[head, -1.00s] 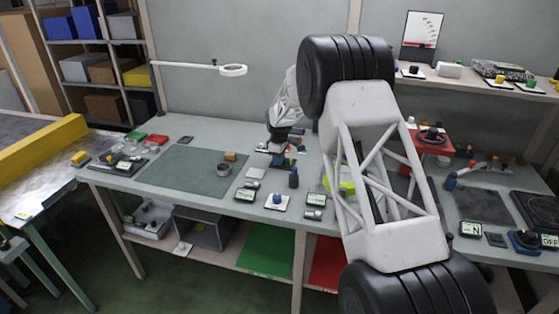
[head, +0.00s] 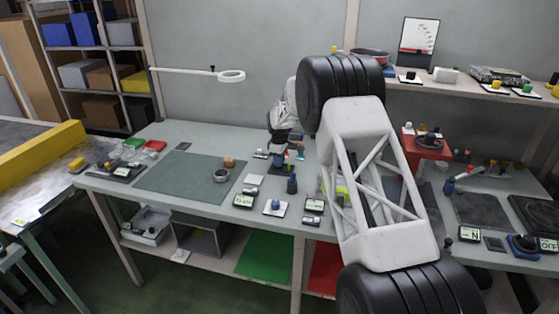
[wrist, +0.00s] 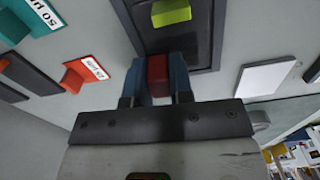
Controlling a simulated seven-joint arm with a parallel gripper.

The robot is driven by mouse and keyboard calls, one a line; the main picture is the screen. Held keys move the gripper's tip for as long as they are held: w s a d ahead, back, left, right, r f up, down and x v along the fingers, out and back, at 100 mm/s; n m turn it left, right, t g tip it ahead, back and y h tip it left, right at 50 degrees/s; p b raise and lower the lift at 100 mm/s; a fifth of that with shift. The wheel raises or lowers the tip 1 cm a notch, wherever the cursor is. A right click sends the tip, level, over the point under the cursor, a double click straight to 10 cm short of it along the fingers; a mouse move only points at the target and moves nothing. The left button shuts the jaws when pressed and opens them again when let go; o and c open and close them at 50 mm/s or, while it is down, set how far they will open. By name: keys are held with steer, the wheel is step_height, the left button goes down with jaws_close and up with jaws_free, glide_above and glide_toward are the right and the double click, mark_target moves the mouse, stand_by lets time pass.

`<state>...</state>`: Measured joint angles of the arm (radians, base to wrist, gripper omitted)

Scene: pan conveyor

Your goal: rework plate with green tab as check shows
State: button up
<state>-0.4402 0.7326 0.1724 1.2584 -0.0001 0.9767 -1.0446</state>
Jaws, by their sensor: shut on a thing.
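In the wrist view, my gripper (wrist: 158,74) has its two blue fingers closed on a small red block (wrist: 157,76). Just beyond the fingertips is a dark rectangular plate (wrist: 205,45) with a yellow-green tab (wrist: 171,12), cut off by the top edge. I cannot tell whether the red block touches the plate. In the head view, my arm hides the gripper. A yellow-green patch (head: 342,187) shows partly behind the arm.
In the wrist view, a red tab (wrist: 78,78) with a small µm label and a teal tab (wrist: 12,27) marked 50 µm lie left; a white card (wrist: 265,77) lies right. In the head view, a green mat (head: 180,172) and a red stand (head: 425,143) flank the arm.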

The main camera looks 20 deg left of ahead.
mark_target(276, 173)
steer(key=shift+s, duration=0.35)
steer(key=shift+s+r, duration=0.15)
steer(key=shift+s, duration=2.1)
step_height(276, 173, up, 8)
steer(key=shift+n, duration=0.3)
steer(key=s+a, duration=0.2)
steer(key=s, duration=0.3)
steer(key=s+a+f, duration=0.1)
steer(key=s+a, duration=0.1)
steer(key=s, duration=0.3)
steer(key=s+a, duration=0.3)
steer(key=s, duration=0.3)
steer(key=shift+a+f, duration=0.1)
steer(key=shift+f, duration=0.3)
steer(key=s+a+f, duration=0.2)
steer(key=s, duration=1.3)
steer(key=shift+s+a, duration=0.15)
steer(key=shift+a, duration=0.15)
steer(key=shift+a, duration=0.1)
